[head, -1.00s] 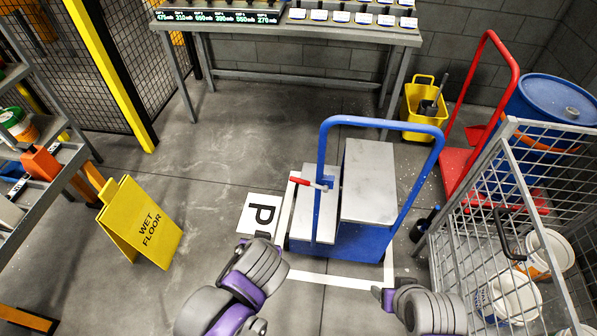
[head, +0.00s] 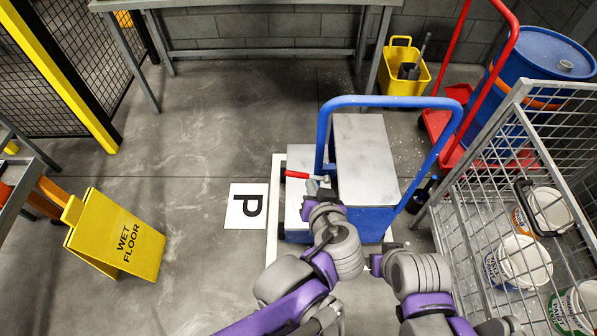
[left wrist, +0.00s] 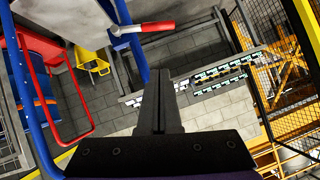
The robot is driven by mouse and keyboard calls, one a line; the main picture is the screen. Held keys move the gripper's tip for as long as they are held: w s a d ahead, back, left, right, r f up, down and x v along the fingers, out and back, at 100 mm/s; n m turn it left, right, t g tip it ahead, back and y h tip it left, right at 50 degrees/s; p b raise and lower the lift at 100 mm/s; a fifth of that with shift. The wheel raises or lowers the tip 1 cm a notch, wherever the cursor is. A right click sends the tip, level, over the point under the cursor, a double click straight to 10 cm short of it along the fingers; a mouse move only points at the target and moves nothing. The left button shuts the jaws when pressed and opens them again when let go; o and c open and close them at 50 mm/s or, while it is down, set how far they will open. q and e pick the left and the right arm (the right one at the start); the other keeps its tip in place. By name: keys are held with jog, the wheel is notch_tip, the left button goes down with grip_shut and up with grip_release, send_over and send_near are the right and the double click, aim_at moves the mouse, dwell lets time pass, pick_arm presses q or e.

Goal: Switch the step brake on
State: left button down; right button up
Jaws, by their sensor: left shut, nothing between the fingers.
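The blue step unit (head: 378,215) has grey treads and a tall blue hoop rail. It stands inside a white floor outline. Its brake lever, with a red grip (head: 296,174) and a grey shank, points left beside the rail. My left gripper (head: 316,188) is at the lever, just below the shank; I cannot tell whether it touches. In the left wrist view the red grip (left wrist: 147,28) lies just beyond the closed, empty fingertips (left wrist: 158,72). My right gripper (head: 377,263) is low, in front of the step unit, its fingers mostly hidden.
A wire cage (head: 470,215) with several pails is close on the right. A red trolley (head: 458,125), a blue drum (head: 545,80) and a yellow bucket (head: 402,75) stand behind. A yellow wet floor sign (head: 117,235) stands left. The floor by the P mark (head: 246,206) is clear.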

pick_arm(q)
jog(key=shift+s, duration=0.1)
jog(key=b, duration=0.2)
send_over(300, 176)
jog(key=s+d, duration=0.1)
jog(key=s, duration=0.2)
notch_tip(300, 176, down, 5)
jog(key=f, duration=0.1)
jog(key=f+b, duration=0.1)
jog(key=w+f, duration=0.1)
jog(key=shift+a+f, duration=0.15)
jog(key=shift+a, duration=0.2)
jog(key=shift+w+a+f+b, duration=0.1)
jog(key=shift+f+b, duration=0.2)
jog(key=shift+f, duration=0.15)
